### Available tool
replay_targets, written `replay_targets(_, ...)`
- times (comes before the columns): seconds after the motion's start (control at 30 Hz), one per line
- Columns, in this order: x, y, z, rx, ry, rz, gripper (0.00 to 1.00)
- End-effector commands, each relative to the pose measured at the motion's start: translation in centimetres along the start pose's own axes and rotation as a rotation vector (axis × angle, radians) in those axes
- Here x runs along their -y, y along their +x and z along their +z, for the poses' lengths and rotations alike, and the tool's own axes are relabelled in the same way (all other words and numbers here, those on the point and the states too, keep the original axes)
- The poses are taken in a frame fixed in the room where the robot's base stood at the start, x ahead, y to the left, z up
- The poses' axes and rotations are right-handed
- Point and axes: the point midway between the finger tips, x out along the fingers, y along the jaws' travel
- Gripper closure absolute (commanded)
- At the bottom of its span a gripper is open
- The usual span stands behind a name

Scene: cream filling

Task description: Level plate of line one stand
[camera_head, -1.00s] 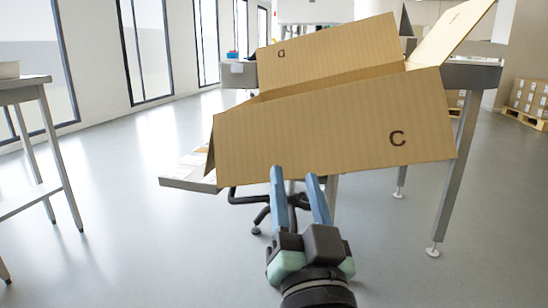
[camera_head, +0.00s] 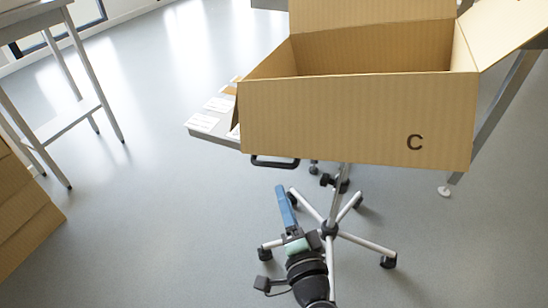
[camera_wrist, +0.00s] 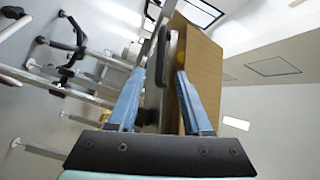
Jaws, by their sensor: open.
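A wheeled stand with a star-shaped base (camera_head: 329,229) is in the middle of the head view. Its grey plate (camera_head: 212,137) shows as an edge at the left, with white papers on it. I cannot tell whether the plate is level. An open cardboard box (camera_head: 350,118) marked C hides most of the plate. A black loop handle (camera_head: 275,163) shows under the box's front. My gripper (camera_head: 283,192) is below the handle, apart from it in the picture, with blue fingers. In the wrist view, the fingers (camera_wrist: 161,80) are spread, with a grey slab-like part and the box (camera_wrist: 203,70) beyond.
A metal table (camera_head: 62,95) stands at the left. Brown cartons (camera_head: 25,215) are at the lower left edge. A table leg (camera_head: 505,105) stands behind the box at the right. The grey floor (camera_head: 140,220) between is clear.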

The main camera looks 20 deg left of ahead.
Motion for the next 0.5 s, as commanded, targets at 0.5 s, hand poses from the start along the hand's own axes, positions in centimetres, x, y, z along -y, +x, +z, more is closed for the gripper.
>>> replay_targets(0.5, 0.1, 9.3, 0.0, -0.001, -0.001, -0.003, 0.50)
